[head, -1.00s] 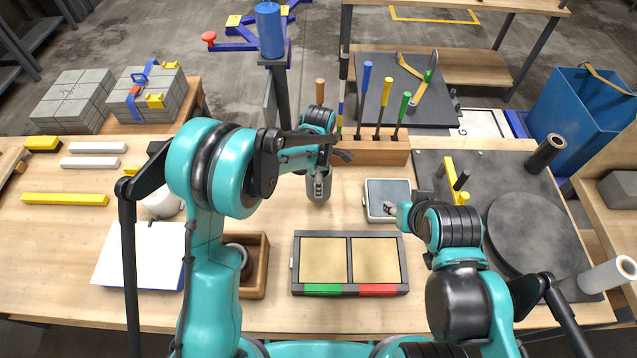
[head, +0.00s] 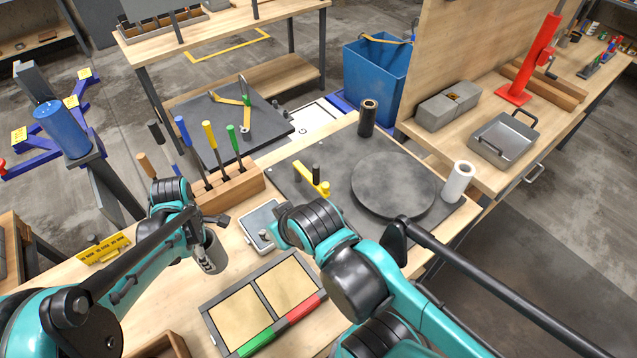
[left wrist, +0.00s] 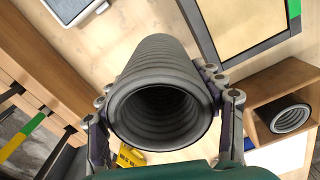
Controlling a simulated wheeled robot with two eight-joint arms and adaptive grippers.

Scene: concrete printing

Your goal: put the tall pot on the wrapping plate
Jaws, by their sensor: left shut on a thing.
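The tall pot (head: 214,254) is a grey ribbed cylinder. My left gripper (head: 204,248) is shut on it, left of the small grey tray. In the left wrist view the pot (left wrist: 160,58) sits between the fingers with its open round mouth toward the camera. The wrapping plate (head: 393,186) is a dark round disc on a dark mat, bare on top, well to the right of the pot. My right gripper (head: 277,222) is by the small tray; its fingers are too hidden to judge.
A small grey tray (head: 248,226) and a two-panel frame (head: 233,343) lie on the bench. A tool block (head: 232,192) stands behind. A white roll (head: 458,182) and black roll (head: 368,117) flank the plate. The left wrist view shows another ribbed pot (left wrist: 291,118) in a wooden box.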

